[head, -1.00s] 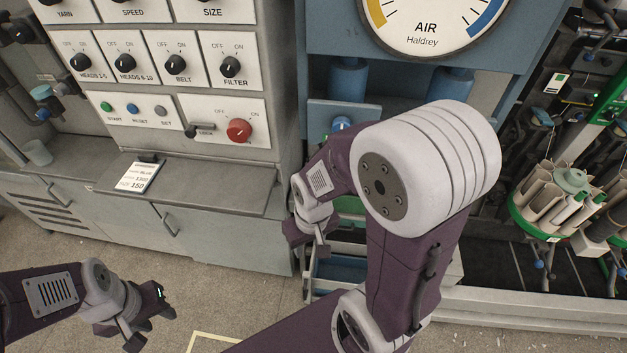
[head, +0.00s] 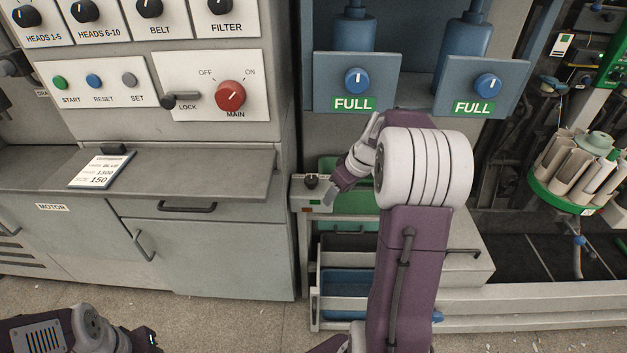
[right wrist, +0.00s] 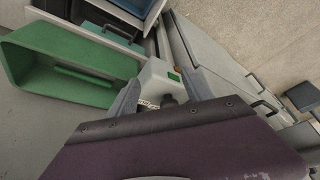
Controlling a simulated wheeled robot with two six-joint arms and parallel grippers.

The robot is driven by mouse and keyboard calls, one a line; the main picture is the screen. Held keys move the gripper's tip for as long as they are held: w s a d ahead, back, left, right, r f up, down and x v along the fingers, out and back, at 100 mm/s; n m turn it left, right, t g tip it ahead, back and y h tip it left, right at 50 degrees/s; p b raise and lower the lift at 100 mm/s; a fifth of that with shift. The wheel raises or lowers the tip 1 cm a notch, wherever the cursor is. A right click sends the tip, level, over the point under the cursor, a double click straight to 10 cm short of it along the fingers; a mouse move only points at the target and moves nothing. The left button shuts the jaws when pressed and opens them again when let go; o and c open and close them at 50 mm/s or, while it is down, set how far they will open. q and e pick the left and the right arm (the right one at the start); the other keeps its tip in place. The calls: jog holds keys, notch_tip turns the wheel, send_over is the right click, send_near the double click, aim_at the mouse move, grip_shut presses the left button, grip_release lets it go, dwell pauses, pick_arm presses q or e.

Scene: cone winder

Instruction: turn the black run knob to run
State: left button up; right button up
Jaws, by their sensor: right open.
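The black run knob (head: 312,181) sits on a small grey box (head: 299,198) with a green label, below the left FULL panel. In the right wrist view the knob (right wrist: 168,100) lies between the two fingers of my right gripper (right wrist: 163,92), partly hidden by the gripper body. My right gripper (head: 334,194) is open, just right of the knob in the head view; I cannot tell whether a finger touches it. The knob's pointer direction is too small to read. My left gripper (head: 150,341) is low at the left, its jaws unclear.
A green bin (right wrist: 60,70) is beside the box, and a blue bin (head: 345,283) lies below. A cabinet with a projecting shelf (head: 190,172) and red main knob (head: 230,96) stands left. Blue FULL panels (head: 352,84) hang above. The floor in front is clear.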

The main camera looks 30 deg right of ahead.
aim_at(312, 179)
jog(key=w, duration=0.3)
jog(key=w+a, duration=0.1)
jog(key=w, duration=0.2)
jog(key=w+a, duration=0.1)
jog(key=w, duration=0.2)
jog(key=shift+w+a, duration=0.15)
jog(key=shift+w, duration=0.05)
jog(key=shift+w+f, duration=0.25)
jog(key=shift+f, duration=0.35)
